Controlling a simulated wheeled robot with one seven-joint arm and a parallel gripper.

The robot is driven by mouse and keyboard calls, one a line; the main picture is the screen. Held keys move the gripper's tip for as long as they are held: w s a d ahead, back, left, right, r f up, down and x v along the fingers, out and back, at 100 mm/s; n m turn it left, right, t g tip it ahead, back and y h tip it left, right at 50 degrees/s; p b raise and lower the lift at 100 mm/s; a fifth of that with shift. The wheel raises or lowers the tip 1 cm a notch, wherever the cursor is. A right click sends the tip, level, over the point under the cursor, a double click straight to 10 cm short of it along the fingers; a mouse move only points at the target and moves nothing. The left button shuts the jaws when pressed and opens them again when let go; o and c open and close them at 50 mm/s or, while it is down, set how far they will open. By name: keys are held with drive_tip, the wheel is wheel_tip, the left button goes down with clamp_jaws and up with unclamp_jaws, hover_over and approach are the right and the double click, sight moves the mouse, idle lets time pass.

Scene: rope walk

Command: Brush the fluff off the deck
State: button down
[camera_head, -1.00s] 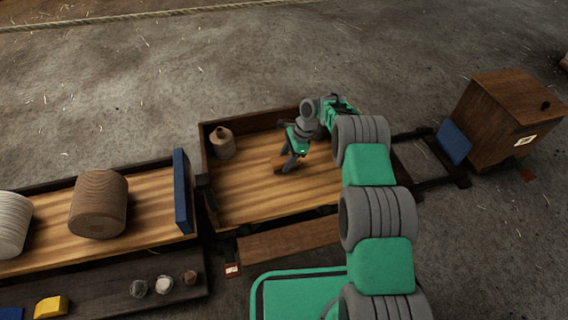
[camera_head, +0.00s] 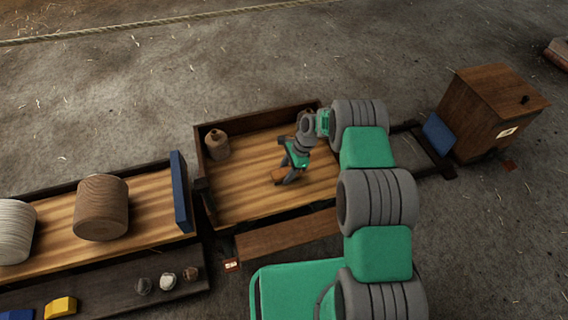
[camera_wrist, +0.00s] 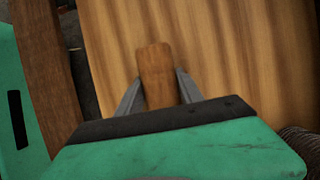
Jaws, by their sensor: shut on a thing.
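The deck (camera_head: 245,188) is a striped wooden bed with low dark walls. My gripper (camera_head: 284,179) is low over the middle of the deck, shut on a brown wooden piece, seemingly the brush (camera_head: 278,173). In the wrist view the brush (camera_wrist: 155,72) shows as a rounded wooden block between my two grey fingers (camera_wrist: 156,92). Its bristles are hidden, so I cannot tell whether they touch the boards. The deck also fills much of the wrist view (camera_wrist: 235,50). I can make out no fluff on the visible boards.
A brown jug-like vessel (camera_head: 217,144) stands in the deck's back left corner. A blue upright board (camera_head: 180,192) and a wooden drum (camera_head: 101,208) are to the left. A wooden box (camera_head: 492,112) stands right. A plank (camera_head: 287,236) lies along the deck's front.

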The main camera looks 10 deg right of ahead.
drive_tip(key=shift+s+d+f, duration=0.15)
drive_tip(key=shift+s+f, duration=0.1)
drive_tip(key=shift+s, duration=0.25)
drive_tip(key=shift+w+d+b, duration=0.15)
drive_tip(key=shift+d+b, duration=0.15)
drive_tip(key=shift+d, duration=0.55)
drive_tip(key=shift+w, duration=0.2)
drive_tip(key=w+b, duration=0.1)
drive_tip(key=b, duration=0.1)
drive_tip(key=w+b, duration=0.1)
drive_tip(key=shift+w+a+f, duration=0.15)
drive_tip(key=shift+w+a, duration=0.1)
drive_tip(key=shift+w, duration=0.05)
drive_tip(key=shift+w+a+r+b, duration=0.15)
drive_tip(key=shift+w+r+b, duration=0.1)
drive_tip(key=shift+w+b, duration=0.15)
drive_tip(key=w+b, duration=0.3)
drive_tip(key=shift+w+a, duration=0.25)
drive_tip(key=shift+a, duration=0.1)
drive_tip(key=shift+w+r, duration=0.1)
drive_tip(key=shift+r, duration=0.2)
